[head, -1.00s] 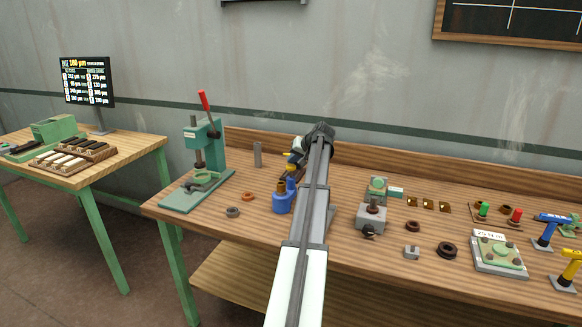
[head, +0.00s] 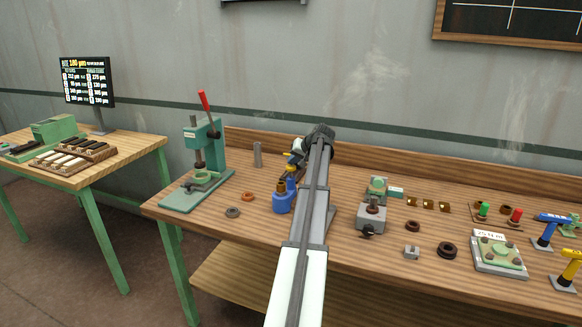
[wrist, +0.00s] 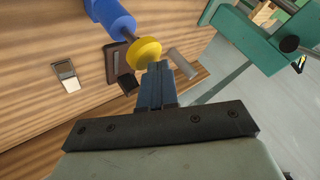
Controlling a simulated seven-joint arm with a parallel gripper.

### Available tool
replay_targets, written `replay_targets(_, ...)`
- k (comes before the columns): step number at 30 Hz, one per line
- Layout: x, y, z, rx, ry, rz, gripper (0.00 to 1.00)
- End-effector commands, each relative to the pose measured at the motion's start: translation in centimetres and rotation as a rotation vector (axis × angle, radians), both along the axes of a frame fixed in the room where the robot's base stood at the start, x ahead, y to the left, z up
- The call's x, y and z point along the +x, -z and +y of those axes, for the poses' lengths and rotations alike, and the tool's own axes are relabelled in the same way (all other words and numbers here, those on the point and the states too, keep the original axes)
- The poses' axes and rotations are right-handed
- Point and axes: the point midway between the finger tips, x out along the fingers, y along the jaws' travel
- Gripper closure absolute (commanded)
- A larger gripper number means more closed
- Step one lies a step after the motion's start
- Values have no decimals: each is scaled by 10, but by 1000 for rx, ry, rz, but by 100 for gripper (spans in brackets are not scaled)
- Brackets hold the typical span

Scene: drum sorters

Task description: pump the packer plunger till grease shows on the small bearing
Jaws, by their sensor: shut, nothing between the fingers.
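The packer is a blue body (head: 283,203) standing on the bench left of my arm, with a brownish ring-shaped part (head: 281,187) on its top. I cannot tell whether that part is the small bearing, and no grease can be made out. In the wrist view the packer's blue cylinder (wrist: 112,18) has a thin rod ending in a yellow plunger knob (wrist: 143,52). My gripper (wrist: 158,68) is shut and empty, its fingertips right by the knob; whether they touch it is unclear. In the head view my arm hides most of the gripper.
A green press (head: 212,150) with a red lever stands left of the packer. A grey ring (head: 233,212) and an orange ring (head: 248,197) lie in front. A grey upright pin (head: 257,155) stands behind. Right of my arm are a grey block (head: 371,219) and dark rings (head: 447,250).

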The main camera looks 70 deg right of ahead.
Motion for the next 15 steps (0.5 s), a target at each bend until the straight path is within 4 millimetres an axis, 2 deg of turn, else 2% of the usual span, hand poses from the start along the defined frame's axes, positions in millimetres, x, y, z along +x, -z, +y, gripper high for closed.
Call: replay_targets(15,0,6,0,1,-1,0,100)
